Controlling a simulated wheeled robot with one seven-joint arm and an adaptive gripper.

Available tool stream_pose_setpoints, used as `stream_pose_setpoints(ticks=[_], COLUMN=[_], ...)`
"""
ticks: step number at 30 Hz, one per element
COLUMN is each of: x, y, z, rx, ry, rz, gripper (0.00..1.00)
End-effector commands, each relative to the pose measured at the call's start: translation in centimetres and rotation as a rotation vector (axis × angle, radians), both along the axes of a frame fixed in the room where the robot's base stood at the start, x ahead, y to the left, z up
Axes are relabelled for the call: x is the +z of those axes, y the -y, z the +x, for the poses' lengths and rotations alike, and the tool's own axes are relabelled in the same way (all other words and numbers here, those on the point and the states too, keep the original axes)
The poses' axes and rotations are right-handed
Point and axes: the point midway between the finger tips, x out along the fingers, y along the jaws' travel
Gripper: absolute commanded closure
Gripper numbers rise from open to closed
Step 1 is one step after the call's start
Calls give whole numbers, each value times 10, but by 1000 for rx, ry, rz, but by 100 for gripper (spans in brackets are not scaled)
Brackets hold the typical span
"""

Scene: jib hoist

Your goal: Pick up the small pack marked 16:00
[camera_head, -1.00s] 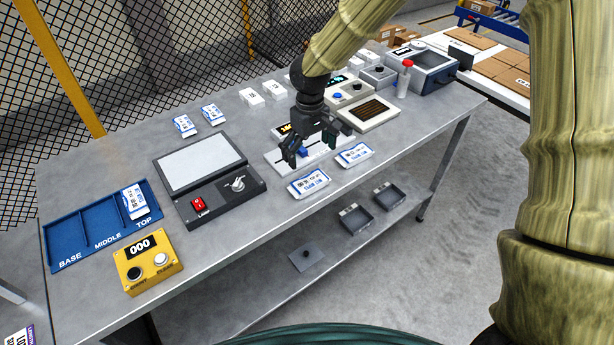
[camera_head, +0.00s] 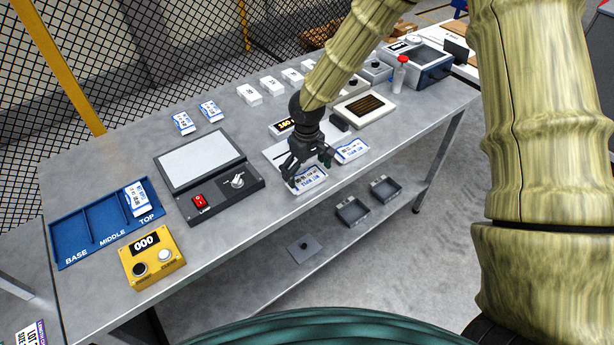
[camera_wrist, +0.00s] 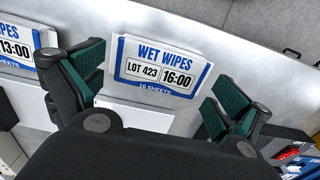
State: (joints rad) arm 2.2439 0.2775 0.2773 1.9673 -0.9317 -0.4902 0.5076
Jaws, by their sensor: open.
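The small pack marked 16:00 (camera_wrist: 160,68) is a white and blue wet wipes pack reading LOT 423. It lies flat on the bench between my fingers in the wrist view. In the head view this pack (camera_head: 311,178) sits near the bench's front edge, partly hidden by my gripper. My gripper (camera_head: 308,171) is open above it, pointing down. In the wrist view the green-padded fingers of my gripper (camera_wrist: 155,88) stand on either side of the pack, apart from it. A similar pack marked 13:00 (camera_wrist: 16,50) lies to the left in the wrist view.
Another pack (camera_head: 351,151) lies right of my gripper. A black device with a red switch (camera_head: 210,175) stands to the left, beside a blue tray (camera_head: 72,237) holding one pack. A yellow counter box (camera_head: 152,256) is at the front left. Grey bins sit on the lower shelf.

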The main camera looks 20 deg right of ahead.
Motion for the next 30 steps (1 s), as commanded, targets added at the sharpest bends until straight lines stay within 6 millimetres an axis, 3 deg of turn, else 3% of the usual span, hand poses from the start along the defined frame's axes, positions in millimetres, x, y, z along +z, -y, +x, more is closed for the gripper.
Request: stream_pose_setpoints(ticks=[9, 17, 22, 30], x=[-21, -23, -23, -23], y=[0, 0, 0, 0], z=[0, 0, 0, 0], rx=[1, 1, 1, 1], ry=[0, 0, 0, 0], rz=[0, 0, 0, 0], gripper=[0, 0, 29, 31])
